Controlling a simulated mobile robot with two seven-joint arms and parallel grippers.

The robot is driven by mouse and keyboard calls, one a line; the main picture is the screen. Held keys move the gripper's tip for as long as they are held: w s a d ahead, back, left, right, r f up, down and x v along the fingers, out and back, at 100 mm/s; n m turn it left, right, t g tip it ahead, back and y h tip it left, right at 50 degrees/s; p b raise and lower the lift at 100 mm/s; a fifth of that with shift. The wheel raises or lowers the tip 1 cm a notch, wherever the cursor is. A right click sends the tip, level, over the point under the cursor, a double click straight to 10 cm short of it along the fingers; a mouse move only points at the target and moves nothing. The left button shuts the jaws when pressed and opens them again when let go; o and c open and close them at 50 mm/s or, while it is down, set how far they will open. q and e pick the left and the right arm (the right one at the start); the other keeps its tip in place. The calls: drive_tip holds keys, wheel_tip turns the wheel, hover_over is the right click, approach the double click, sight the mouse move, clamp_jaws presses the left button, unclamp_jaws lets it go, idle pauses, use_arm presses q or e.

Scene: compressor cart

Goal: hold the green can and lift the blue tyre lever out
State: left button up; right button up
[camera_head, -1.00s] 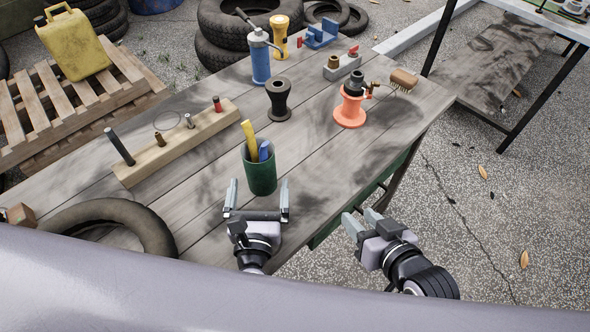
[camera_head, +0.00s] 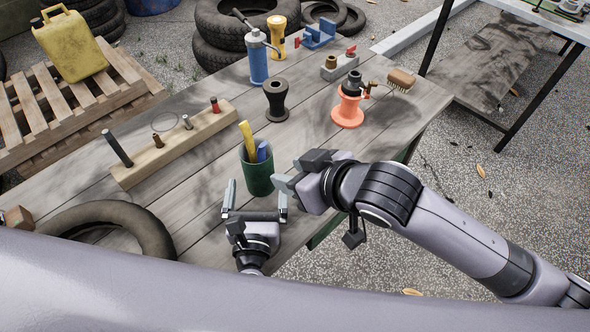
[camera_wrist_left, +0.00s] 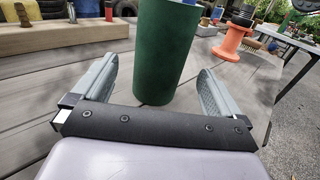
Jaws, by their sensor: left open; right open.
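The green can (camera_head: 257,178) stands upright on the wooden table. The blue tyre lever (camera_head: 262,151) pokes a little above its rim, beside a taller yellow lever (camera_head: 248,141). My left gripper (camera_head: 256,192) is open just in front of the can. In the left wrist view the can (camera_wrist_left: 166,50) stands ahead, between the lines of the open fingers (camera_wrist_left: 158,85); I cannot tell whether it is within their reach. My right gripper (camera_head: 287,178) is open and empty at the right of the can, its fingers pointing left towards it. Its finger gap is partly hidden.
A wooden block with tools (camera_head: 170,150) lies left of the can. A black spool-like part (camera_head: 277,102) and an orange one (camera_head: 347,112) stand behind. A tyre (camera_head: 125,213) lies at the front left. Bare planks lie between the block and the can.

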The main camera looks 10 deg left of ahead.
use_arm(q)
drive_tip(key=shift+w+a, duration=0.15)
drive_tip(key=shift+w, duration=1.05)
drive_tip(key=shift+w+a, duration=0.2)
drive_tip(key=shift+w, duration=0.95)
drive_tip(key=shift+w+a, duration=0.15)
drive_tip(key=shift+w, duration=1.05)
drive_tip(key=c, duration=1)
drive_tip(key=shift+c, duration=0.2)
